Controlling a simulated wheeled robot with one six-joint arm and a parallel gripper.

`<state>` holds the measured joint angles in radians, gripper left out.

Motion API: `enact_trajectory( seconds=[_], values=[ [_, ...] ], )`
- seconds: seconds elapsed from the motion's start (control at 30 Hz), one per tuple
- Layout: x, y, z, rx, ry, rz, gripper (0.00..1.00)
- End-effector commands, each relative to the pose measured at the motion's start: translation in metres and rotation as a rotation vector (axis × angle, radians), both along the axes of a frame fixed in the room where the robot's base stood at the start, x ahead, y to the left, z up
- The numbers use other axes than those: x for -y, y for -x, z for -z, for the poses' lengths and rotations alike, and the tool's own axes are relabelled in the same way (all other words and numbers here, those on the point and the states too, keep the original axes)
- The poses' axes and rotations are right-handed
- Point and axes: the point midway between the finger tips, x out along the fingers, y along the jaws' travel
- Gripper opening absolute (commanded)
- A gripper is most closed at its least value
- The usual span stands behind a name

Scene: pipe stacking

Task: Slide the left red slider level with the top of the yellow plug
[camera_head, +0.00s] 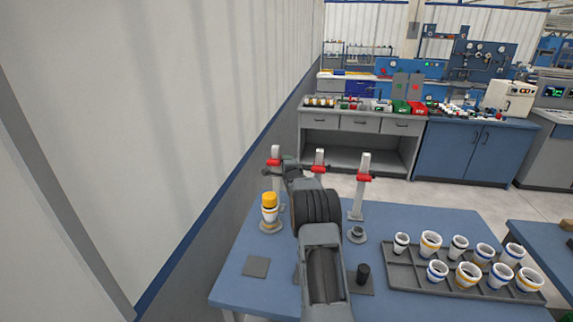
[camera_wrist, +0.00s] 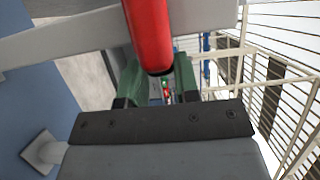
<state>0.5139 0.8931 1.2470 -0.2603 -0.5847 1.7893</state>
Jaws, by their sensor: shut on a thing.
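The left red slider (camera_head: 273,162) sits near the top of its pale upright post (camera_head: 276,182) at the left back of the table. My gripper (camera_head: 285,168) is shut on this slider; the slider also shows as a large red cylinder in the wrist view (camera_wrist: 150,35), by the green fingers (camera_wrist: 155,88). The yellow plug (camera_head: 269,198) tops a white piece on a round base, in front of the left post. In the head view the slider appears higher in the picture than the plug's top; the true height difference is hard to judge.
The middle post's red slider (camera_head: 319,168) and the right post's red slider (camera_head: 364,177) stand to the right. A dark tray (camera_head: 395,278) holds several white cups with coloured rings. A wall (camera_head: 215,130) runs close along the left. The blue table (camera_head: 440,218) is bare at the back right.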

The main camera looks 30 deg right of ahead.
Motion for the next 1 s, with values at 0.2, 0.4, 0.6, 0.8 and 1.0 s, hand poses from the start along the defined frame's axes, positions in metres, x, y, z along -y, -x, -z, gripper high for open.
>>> enact_trajectory(
  seconds=[0.2, 0.4, 0.6, 0.8, 1.0],
  values=[
    [0.000, 0.000, 0.000, 0.000, 0.000, 0.000, 0.00],
    [0.000, 0.000, 0.013, -0.001, 0.000, 0.000, 0.00],
    [0.000, 0.000, 0.051, -0.007, -0.003, 0.000, 0.00],
    [0.000, 0.001, 0.080, -0.008, -0.003, 0.000, 0.00],
    [0.000, 0.001, 0.078, -0.010, -0.004, 0.001, 0.00]
  ],
)
